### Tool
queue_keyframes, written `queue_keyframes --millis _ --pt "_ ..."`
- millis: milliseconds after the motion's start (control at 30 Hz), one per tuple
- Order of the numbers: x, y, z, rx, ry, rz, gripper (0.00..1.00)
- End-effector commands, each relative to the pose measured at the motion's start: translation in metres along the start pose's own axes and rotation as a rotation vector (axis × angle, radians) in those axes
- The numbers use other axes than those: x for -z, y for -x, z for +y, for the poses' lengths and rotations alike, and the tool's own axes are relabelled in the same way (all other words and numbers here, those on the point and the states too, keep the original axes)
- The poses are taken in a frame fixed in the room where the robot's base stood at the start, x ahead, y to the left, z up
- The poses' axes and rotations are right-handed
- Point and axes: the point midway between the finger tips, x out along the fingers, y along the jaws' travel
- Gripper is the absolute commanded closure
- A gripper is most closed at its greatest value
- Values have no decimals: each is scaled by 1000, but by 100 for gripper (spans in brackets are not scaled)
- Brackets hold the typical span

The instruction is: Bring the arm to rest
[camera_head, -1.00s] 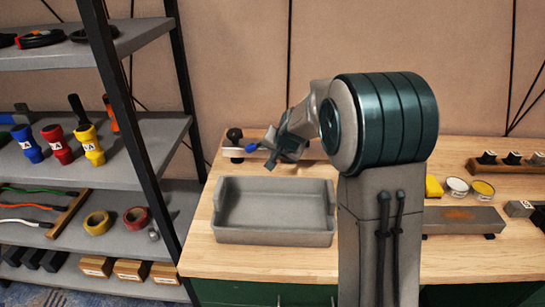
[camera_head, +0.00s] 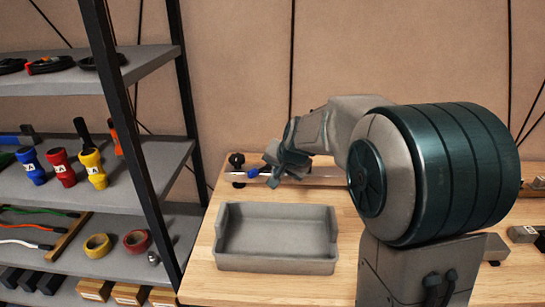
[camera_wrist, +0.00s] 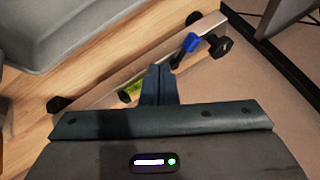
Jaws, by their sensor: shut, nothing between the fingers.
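My gripper (camera_head: 270,168) is over the back of the wooden workbench, behind the grey tray. In the wrist view its two dark fingers (camera_wrist: 158,82) are together with nothing between them. My arm is bent, and its big dark green ribbed joint fills the right of the head view, hiding much of the bench. The fingers point toward a metal bar with black knobs and a blue piece (camera_wrist: 190,42); I cannot tell if they touch it.
The grey tray (camera_head: 275,262) sits empty on the bench (camera_head: 200,285). A shelf rack (camera_head: 130,160) with flashlights, tape rolls and boxes stands at the left. A panelled wall (camera_head: 240,70) is behind. A grey block (camera_head: 495,247) shows at the right.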

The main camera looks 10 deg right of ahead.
Motion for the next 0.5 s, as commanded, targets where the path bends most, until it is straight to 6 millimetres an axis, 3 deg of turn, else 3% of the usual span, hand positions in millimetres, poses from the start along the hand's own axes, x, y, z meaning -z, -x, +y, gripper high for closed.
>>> queue_keyframes --millis 167,500 --pt "-22 44 12 -25 78 -44 100" --pt "-120 159 81 -158 360 -215 100"
